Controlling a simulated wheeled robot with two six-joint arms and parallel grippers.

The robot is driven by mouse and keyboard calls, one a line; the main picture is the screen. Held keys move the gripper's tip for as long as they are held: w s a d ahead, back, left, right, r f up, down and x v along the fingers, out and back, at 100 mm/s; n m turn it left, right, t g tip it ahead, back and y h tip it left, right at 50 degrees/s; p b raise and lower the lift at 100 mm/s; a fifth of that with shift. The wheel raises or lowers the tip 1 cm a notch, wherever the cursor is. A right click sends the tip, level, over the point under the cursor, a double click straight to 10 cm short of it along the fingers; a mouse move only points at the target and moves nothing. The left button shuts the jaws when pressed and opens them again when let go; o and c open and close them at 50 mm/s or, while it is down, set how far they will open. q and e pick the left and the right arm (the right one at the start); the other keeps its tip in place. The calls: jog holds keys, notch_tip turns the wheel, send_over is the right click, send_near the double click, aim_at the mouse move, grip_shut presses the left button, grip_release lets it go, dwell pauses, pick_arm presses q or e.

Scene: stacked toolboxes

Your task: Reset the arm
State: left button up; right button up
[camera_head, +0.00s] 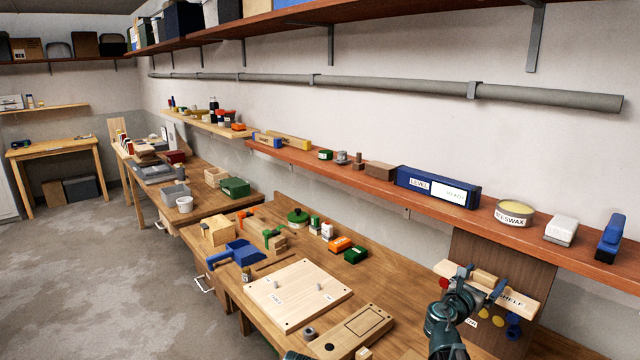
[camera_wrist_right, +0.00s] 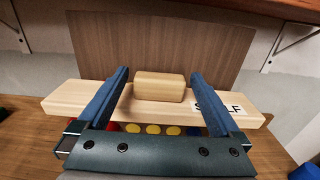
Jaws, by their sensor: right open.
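My right gripper (camera_head: 474,282) is at the lower right of the head view, in front of a pale wooden board labelled SHELF (camera_head: 522,303). In the right wrist view its two blue fingers (camera_wrist_right: 159,76) are spread apart. A small rounded wooden block (camera_wrist_right: 160,88) lies on the board (camera_wrist_right: 68,97), seen between the fingers with gaps on both sides. The block also shows in the head view (camera_head: 485,278), partly behind the gripper. I see no contact between fingers and block. My left gripper is not in view.
A brown upright panel (camera_wrist_right: 150,45) stands behind the board. Yellow and blue pieces (camera_head: 497,321) sit below it. A red-brown wall shelf (camera_head: 380,183) with a level box (camera_head: 437,187) and beeswax tin (camera_head: 513,212) runs above. The workbench holds a pale panel (camera_head: 298,293) and several tools.

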jog(key=r+p, duration=0.4)
jog(key=shift+w+d+r, duration=0.3)
jog(key=shift+w+d, duration=0.05)
jog(key=shift+d, duration=0.05)
jog(key=v, duration=0.8)
jog(key=shift+s+a+f, duration=0.25)
jog(key=shift+f, duration=0.05)
